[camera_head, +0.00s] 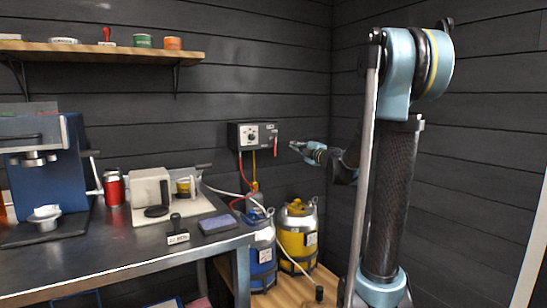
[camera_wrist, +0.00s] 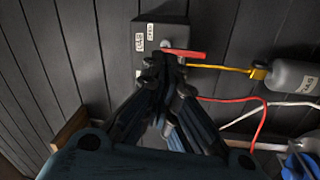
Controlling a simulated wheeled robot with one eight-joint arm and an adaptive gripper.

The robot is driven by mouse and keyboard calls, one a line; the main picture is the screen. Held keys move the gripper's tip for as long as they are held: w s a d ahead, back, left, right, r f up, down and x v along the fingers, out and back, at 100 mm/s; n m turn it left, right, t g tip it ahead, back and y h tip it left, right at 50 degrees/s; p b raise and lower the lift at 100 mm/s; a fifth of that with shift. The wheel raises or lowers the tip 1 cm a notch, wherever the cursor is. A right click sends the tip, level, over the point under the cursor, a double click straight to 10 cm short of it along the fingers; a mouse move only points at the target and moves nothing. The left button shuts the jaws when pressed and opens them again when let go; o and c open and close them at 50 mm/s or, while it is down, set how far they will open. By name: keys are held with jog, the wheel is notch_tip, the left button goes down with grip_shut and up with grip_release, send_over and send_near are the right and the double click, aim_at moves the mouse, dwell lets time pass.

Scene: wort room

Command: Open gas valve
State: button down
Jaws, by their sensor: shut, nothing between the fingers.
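A grey control box (camera_head: 241,136) is fixed to the dark plank wall, with a round dial (camera_head: 252,137) on its front. A red lever (camera_head: 275,147) at its right end points down. In the wrist view, the box (camera_wrist: 172,33) carries small labels, and the red lever (camera_wrist: 186,53) lies along the same direction as the yellow pipe. My gripper (camera_head: 293,147) is shut and empty, a little to the right of the lever in the head view. In the wrist view, my gripper's fingertips (camera_wrist: 164,66) overlap the box's edge near the lever's base; contact cannot be told.
A yellow pipe (camera_wrist: 222,68) runs from the box to a grey cylinder (camera_wrist: 290,75). Red and white hoses hang nearby. Blue (camera_head: 262,258) and yellow (camera_head: 297,240) tanks stand below. A metal counter (camera_head: 110,262) with a coffee machine (camera_head: 45,175) is at left.

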jog(key=a+f+n+g+y, duration=0.3)
jog(key=a+f+n+g, duration=0.2)
jog(key=a, duration=0.1)
jog(key=shift+s+n, duration=0.25)
jog(key=shift+n, duration=0.05)
jog(key=shift+a, duration=0.1)
jog(key=x, duration=1)
jog(key=shift+w+d, duration=0.55)
jog(key=shift+d, duration=0.25)
jog(key=shift+w+d, duration=0.5)
jog(key=shift+d, duration=0.35)
jog(key=shift+a, duration=0.1)
